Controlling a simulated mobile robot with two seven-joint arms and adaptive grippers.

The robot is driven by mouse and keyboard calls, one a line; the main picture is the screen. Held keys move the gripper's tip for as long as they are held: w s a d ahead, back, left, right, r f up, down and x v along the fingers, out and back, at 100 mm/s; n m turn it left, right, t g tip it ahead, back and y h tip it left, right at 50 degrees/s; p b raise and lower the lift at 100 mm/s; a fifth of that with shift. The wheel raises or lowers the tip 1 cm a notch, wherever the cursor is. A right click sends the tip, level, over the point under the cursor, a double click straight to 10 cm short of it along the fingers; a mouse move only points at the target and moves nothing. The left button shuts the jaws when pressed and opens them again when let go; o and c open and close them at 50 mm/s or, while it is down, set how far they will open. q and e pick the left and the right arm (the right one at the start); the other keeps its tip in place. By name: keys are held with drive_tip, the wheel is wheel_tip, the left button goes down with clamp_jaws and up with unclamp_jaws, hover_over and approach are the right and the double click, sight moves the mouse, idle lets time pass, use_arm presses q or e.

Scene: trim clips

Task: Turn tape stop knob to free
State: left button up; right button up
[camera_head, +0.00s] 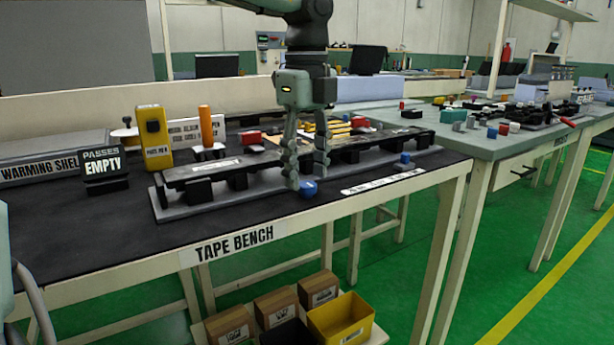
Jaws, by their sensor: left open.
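Contact cannot be told. A dark bar (215,168) lies along the fixture on black blocks. My right gripper is not in view.
A black "passes empty" sign (103,168), a yellow box (154,137) and an orange-handled tool (206,128) stand left of the gripper. The bench front left is clear. Bins (341,320) sit below.

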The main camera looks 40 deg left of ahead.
use_arm(q)
drive_tip(key=shift+f, duration=0.8)
clamp_jaws()
